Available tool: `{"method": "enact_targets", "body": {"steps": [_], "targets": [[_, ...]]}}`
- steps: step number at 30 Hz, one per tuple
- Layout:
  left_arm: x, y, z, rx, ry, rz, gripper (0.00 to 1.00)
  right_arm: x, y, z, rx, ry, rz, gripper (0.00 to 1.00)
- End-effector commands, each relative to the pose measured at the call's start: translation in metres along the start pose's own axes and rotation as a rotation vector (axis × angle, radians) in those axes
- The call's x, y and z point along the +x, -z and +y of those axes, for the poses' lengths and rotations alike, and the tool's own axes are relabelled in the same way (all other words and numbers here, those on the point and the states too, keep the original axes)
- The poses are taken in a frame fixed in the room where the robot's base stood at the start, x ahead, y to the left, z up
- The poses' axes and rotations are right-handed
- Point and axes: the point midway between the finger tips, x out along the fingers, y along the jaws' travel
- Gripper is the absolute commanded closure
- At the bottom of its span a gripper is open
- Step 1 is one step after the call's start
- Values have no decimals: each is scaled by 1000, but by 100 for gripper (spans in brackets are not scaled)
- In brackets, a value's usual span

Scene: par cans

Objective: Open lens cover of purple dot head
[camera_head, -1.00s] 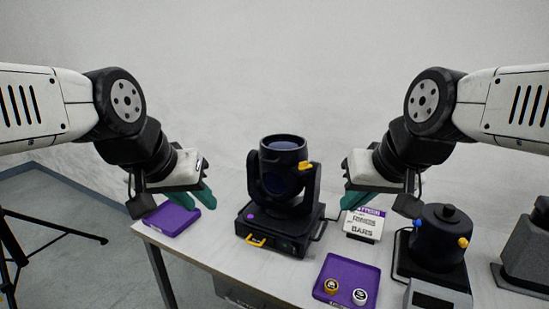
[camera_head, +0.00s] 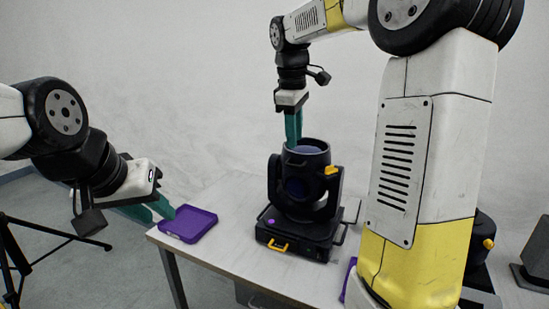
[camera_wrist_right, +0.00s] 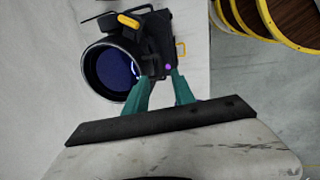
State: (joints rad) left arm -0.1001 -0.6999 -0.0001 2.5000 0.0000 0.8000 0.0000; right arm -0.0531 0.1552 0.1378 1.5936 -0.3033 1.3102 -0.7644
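The purple dot head (camera_head: 304,187) stands upright on the table, a black moving head with a purple dot (camera_head: 271,222) on its base. Its round barrel points up and has a yellow tab (camera_head: 331,170) on the right side. In the right wrist view the dark blue lens (camera_wrist_right: 117,70) shows inside the black rim; I cannot make out a separate cover. My right gripper (camera_head: 293,143) points down at the barrel's rear left rim. My left gripper (camera_head: 165,212) is open and empty at the purple tray.
The purple tray (camera_head: 188,224) lies at the table's left end. A tripod (camera_head: 20,250) stands at far left.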

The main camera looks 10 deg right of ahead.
Motion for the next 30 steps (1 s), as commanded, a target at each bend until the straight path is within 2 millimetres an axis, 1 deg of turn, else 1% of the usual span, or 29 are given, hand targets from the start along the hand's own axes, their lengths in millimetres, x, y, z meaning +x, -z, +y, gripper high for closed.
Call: {"method": "enact_targets", "body": {"steps": [9,13,18,25,26,27,30], "targets": [[0,0,0,0,0,0,70,48,-1,-1,1,2,-2,69],[0,0,0,0,0,0,70,64,-1,-1,2,2,-1,69],[0,0,0,0,0,0,70,73,0,0,3,0,1,69],[0,0,0,0,0,0,70,74,0,0,3,0,1,69],[0,0,0,0,0,0,70,74,0,0,3,0,1,73],[0,0,0,0,0,0,70,74,0,0,3,0,1,81],[0,0,0,0,0,0,70,74,0,0,3,0,1,100]]}}
